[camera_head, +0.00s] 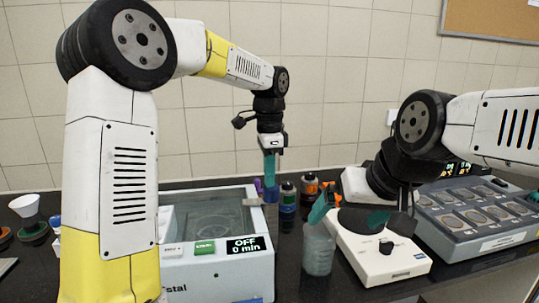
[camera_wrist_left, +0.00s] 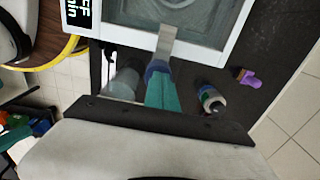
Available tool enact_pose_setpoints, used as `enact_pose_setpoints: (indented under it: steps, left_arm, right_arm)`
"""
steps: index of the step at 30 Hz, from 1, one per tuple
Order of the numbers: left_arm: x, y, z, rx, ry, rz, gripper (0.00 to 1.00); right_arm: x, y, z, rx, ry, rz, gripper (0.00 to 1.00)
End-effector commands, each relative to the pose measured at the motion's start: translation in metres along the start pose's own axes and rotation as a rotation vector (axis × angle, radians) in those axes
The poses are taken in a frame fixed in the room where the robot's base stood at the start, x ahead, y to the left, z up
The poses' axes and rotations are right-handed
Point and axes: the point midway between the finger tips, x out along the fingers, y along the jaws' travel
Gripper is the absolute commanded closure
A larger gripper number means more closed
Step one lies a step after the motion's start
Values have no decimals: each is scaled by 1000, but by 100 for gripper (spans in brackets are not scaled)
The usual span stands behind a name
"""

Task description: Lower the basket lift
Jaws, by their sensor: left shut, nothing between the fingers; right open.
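The white bath unit (camera_head: 205,278) stands left of centre in the head view, its display reading OFF, 0 min. Its recessed tank holds a grey basket area (camera_head: 205,222); in the left wrist view the tank (camera_wrist_left: 178,12) is at the top. A grey lift tab (camera_head: 252,202) projects over the right rim, also seen in the left wrist view (camera_wrist_left: 166,40). My left gripper (camera_head: 270,196) points down beside this tab, shut and empty. In the left wrist view its tips (camera_wrist_left: 157,70) are at the tab's end; contact is unclear. My right gripper (camera_head: 348,214) is open above a white instrument.
A translucent beaker (camera_head: 318,250) stands right of the bath. Small bottles (camera_head: 287,197) stand behind it. The white instrument (camera_head: 380,262) and a grey multi-well block (camera_head: 470,217) occupy the right. A funnel (camera_head: 25,206) is far left.

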Motion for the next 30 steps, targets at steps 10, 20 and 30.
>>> enact_pose_setpoints:
  steps: [10,20,30]
  left_arm:
    - [-55,1,0,0,1,-3,100]
    - [-78,1,0,0,1,-5,100]
    - [-81,5,6,-26,7,-19,100]
  right_arm:
    - [0,0,0,0,0,0,0]
    - [0,0,0,0,0,0,0]
    - [0,0,0,0,0,0,0]
